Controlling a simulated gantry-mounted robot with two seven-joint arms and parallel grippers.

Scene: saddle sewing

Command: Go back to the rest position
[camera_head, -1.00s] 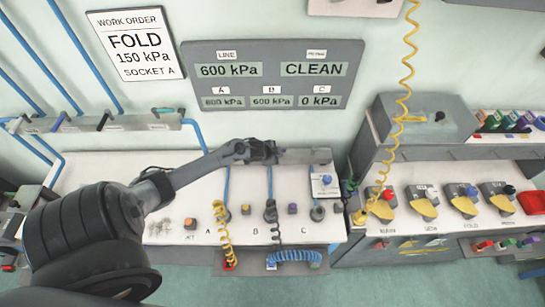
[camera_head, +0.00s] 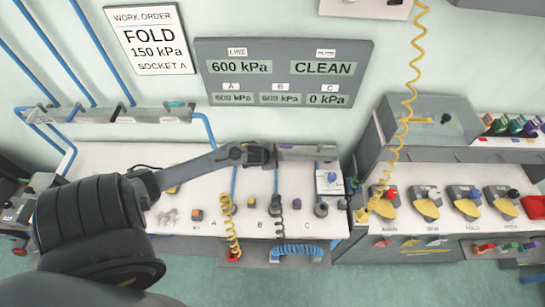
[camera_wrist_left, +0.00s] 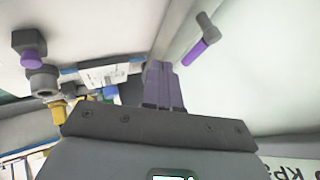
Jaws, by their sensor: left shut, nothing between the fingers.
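My left gripper (camera_head: 332,153) hangs over the back of the white bench (camera_head: 110,215), above the sockets marked B and C, and points right. In the left wrist view its two fingers (camera_wrist_left: 163,85) are pressed together with nothing between them. My left arm comes in from the lower left and hides part of the bench. My right gripper and right arm are not in view.
Yellow and dark coiled hoses (camera_head: 232,235) hang at the bench front beside a blue coil (camera_head: 297,251). A yellow coiled hose (camera_head: 407,95) hangs before the wall. A gauge panel (camera_head: 360,75) is behind.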

